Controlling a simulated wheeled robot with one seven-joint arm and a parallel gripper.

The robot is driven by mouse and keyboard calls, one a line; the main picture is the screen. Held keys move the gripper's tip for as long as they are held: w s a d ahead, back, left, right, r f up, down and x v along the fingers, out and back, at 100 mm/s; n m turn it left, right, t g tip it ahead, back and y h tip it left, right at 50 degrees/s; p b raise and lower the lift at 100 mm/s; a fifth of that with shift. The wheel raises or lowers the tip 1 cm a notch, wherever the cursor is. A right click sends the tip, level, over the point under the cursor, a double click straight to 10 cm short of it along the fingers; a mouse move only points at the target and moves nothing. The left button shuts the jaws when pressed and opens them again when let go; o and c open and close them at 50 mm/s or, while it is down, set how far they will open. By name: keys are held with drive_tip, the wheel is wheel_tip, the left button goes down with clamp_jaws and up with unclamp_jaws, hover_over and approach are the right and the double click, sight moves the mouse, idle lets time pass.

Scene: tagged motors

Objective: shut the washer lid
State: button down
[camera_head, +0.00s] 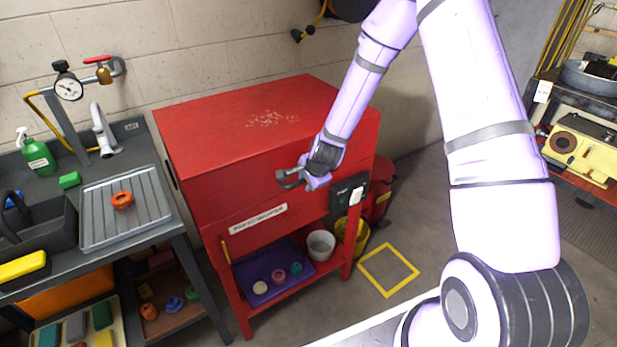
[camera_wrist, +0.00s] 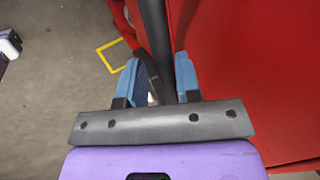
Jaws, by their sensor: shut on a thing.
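The red parts washer (camera_head: 225,255) stands in the middle of the head view. Its red lid (camera_head: 220,120) lies down over the tub, its top nearly level; I cannot tell whether a thin gap is left at the rim. A dark bar handle (camera_head: 288,181) is on the lid's front face. My gripper (camera_head: 310,178) is at this front face, shut on the handle. In the wrist view the dark handle bar (camera_wrist: 157,38) runs between the two blue fingers of my gripper (camera_wrist: 160,85), with red panel (camera_wrist: 240,70) to the right.
A sink bench with a grey drain tray (camera_head: 105,225) stands to the left, close to the washer. A lower shelf holds a purple tray (camera_head: 245,275) and a white bucket (camera_head: 320,245). A yellow floor square (camera_head: 388,270) marks open floor to the right.

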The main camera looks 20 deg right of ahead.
drive_tip(key=shift+s+d+f, duration=0.15)
drive_tip(key=shift+s+f, duration=0.5)
drive_tip(key=shift+s, duration=0.1)
drive_tip(key=c, duration=1.1)
unclamp_jaws()
drive_tip(key=a+v, duration=0.1)
drive_tip(key=v, duration=0.9)
drive_tip(key=shift+w+d+r, duration=0.2)
drive_tip(key=shift+d+r, duration=0.25)
drive_tip(key=shift+r, duration=0.1)
